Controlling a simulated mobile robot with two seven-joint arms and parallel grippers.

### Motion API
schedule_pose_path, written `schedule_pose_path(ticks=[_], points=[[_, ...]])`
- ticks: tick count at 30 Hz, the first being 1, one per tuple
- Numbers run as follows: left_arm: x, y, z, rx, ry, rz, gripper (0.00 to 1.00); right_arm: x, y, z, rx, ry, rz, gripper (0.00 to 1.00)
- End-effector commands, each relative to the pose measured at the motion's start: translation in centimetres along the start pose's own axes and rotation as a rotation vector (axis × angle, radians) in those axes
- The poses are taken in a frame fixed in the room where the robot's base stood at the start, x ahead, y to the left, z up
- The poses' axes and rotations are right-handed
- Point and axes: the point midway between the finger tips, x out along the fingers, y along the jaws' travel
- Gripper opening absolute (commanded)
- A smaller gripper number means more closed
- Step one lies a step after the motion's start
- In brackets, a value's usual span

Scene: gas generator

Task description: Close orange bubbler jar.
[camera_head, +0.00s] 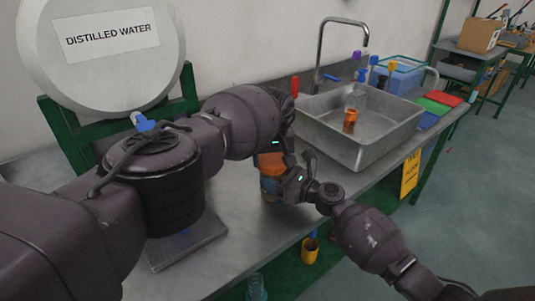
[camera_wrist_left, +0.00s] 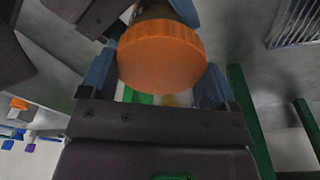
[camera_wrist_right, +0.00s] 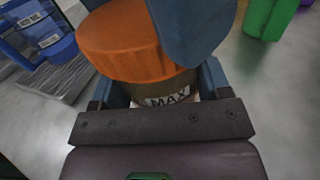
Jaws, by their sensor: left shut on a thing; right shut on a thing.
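The orange bubbler jar (camera_head: 269,187) stands on the metal counter, partly hidden by my grippers. Its ribbed orange lid (camera_wrist_left: 162,58) sits on top of the jar. My left gripper (camera_wrist_left: 155,85) has its blue fingers on either side of the lid and is shut on it. My right gripper (camera_wrist_right: 155,80) is shut around the jar body (camera_wrist_right: 168,88), just below the lid, where a MAX mark shows. A blue finger of the left gripper covers part of the lid in the right wrist view. The lid's thread is hidden.
A metal sink (camera_head: 365,150) with a clear vessel with an orange base (camera_head: 350,120) is behind to the right. A distilled water tank (camera_head: 110,45) stands back left. A flat metal plate (camera_head: 190,243) lies at front left.

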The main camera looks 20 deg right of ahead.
Motion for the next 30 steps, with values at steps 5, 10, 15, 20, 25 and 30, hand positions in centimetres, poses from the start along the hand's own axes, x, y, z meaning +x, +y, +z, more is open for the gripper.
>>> schedule_pose_path(ticks=[5, 10, 15, 20, 25, 30], points=[[0.5, 0.7, 0.8, 0.050, -0.007, 0.007, 0.60, 0.0, 0.0, 0.0, 0.000, -0.001, 0.001, 0.28], [0.7, 0.9, 1.0, 0.091, -0.010, 0.014, 0.60, 0.1, 0.0, 0.0, 0.000, -0.001, 0.001, 0.28], [0.9, 1.1, 1.3, 0.132, -0.013, 0.022, 0.61, 0.1, 0.0, 0.0, 0.001, -0.001, 0.001, 0.28], [1.1, 1.3, 1.5, 0.169, -0.017, 0.029, 0.58, 0.1, 0.0, 0.0, 0.000, -0.001, 0.001, 0.28], [1.3, 1.4, 1.7, 0.207, -0.019, 0.034, 0.59, 0.2, 0.1, 0.0, 0.000, -0.002, 0.002, 0.28], [1.6, 1.5, 1.9, 0.247, -0.020, 0.040, 0.55, 0.2, 0.1, 0.1, 0.000, -0.003, 0.002, 0.28]])
